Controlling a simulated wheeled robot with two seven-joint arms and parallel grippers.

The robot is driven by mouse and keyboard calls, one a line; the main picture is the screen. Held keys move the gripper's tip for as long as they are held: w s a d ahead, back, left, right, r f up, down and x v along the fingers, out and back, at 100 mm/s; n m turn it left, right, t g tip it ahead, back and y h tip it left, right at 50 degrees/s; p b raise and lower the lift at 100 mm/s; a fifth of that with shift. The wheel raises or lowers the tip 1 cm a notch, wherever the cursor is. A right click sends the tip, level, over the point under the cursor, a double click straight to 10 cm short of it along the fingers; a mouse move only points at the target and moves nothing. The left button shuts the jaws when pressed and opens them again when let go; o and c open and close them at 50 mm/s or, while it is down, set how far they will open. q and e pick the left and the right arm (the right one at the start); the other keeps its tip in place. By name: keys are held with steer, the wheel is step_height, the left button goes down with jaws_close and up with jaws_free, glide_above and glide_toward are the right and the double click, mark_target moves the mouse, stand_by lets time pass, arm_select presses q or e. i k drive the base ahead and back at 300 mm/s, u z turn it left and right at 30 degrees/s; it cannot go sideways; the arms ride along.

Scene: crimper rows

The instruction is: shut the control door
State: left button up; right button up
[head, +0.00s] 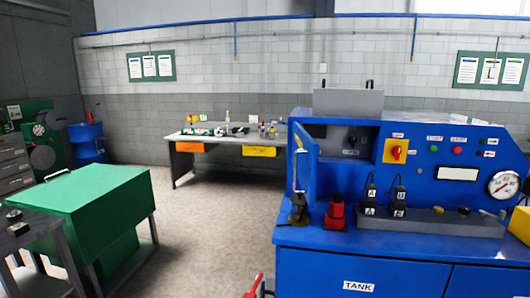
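The control door (305,168) is a narrow blue panel at the left end of the blue machine (440,125) in the head view. It stands open, swung out toward me from the left side of a recess in the machine's front. A small pale fitting (299,143) shows near its free edge. The recess (338,149) behind it is uncovered and holds dark controls (355,140). Neither of my grippers is in view.
A green cabinet (90,200) stands at left and a workbench (230,140) at the back. The floor (205,215) between them is clear.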

mark_target(296, 157)
steer(key=u, duration=0.05)
steer(key=i, duration=0.9)
steer(key=z, duration=0.45)
